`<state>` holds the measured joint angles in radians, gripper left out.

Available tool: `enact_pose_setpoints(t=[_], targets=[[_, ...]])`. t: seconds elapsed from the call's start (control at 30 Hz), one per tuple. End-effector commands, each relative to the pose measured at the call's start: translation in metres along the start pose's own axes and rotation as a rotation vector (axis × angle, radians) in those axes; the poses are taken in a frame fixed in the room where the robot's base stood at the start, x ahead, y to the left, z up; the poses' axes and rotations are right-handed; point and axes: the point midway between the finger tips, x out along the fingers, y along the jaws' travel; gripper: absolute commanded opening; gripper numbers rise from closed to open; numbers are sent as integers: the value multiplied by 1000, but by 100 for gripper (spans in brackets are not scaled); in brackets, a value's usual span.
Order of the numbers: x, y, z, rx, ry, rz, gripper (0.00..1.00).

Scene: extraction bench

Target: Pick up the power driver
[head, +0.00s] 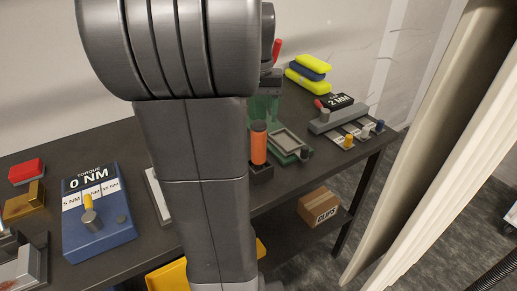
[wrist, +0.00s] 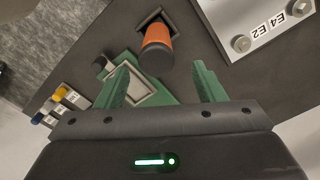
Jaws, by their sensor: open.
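The power driver (head: 258,145), an orange cylinder with a black cap, stands upright in a dark square holder on the bench, just right of my arm in the head view. In the wrist view the driver (wrist: 157,50) lies ahead, with its black cap towards me. My gripper (wrist: 161,66) is open, with its two green fingers apart and nothing held. The driver's cap shows between and slightly beyond the fingertips; I cannot tell the exact gap. My arm hides most of the gripper in the head view.
A green fixture with a grey tray (head: 286,142) stands close beside the driver. A grey block with labelled knobs (head: 338,118) is further right. A blue torque box (head: 97,215) is on the left. A cardboard box (head: 320,207) sits on the lower shelf.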

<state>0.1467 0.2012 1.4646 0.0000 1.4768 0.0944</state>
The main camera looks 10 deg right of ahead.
Motion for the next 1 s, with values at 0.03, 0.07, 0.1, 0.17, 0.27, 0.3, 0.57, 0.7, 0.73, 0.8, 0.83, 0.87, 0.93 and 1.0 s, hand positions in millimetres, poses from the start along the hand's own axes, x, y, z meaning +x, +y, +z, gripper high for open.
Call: enact_pose_setpoints(t=[0.03,0.07,0.1,0.17,0.27,0.3,0.57,0.7,0.73,0.8,0.83,0.87,0.93,1.0], targets=[[8,0,0,0,-2,0,63],[11,0,0,0,-2,0,63],[15,0,0,0,-1,0,63],[18,0,0,0,-1,0,63],[24,1,1,0,0,0,63],[29,1,2,0,-2,0,63],[66,4,6,0,-2,0,63],[72,4,5,0,1,0,63],[72,4,5,0,1,0,63],[72,4,5,0,2,0,63],[72,4,5,0,2,0,63],[72,4,5,0,1,0,63],[72,4,5,0,1,0,53],[72,4,5,0,1,0,39]])
